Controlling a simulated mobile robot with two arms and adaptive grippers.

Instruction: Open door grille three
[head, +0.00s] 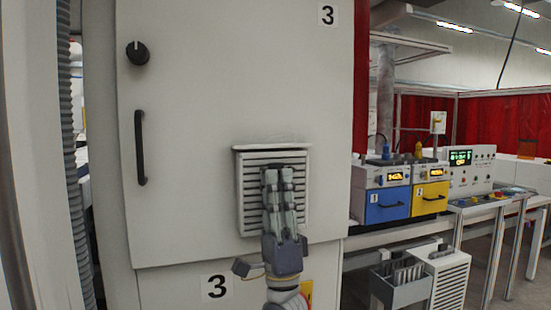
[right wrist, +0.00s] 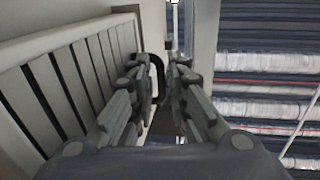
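The large pale door (head: 195,90) carries a "3" label at its top right. A white slatted grille (head: 243,205) is set low on the door's right part, with a lip along its top edge. A black upright handle (head: 140,147) and a black round knob (head: 137,53) are on the door's left side. My right gripper (head: 270,172) is in front of the grille with its fingers pointing up, hiding its middle. In the right wrist view, my right gripper (right wrist: 157,75) has a gap between its fingers, with the grille (right wrist: 65,85) close on the left. Contact cannot be told. My left gripper is out of view.
To the right stand a blue unit (head: 387,205), a yellow unit (head: 429,198) and a control panel (head: 470,175) on a bench. A ribbed grey hose (head: 68,150) runs down the left.

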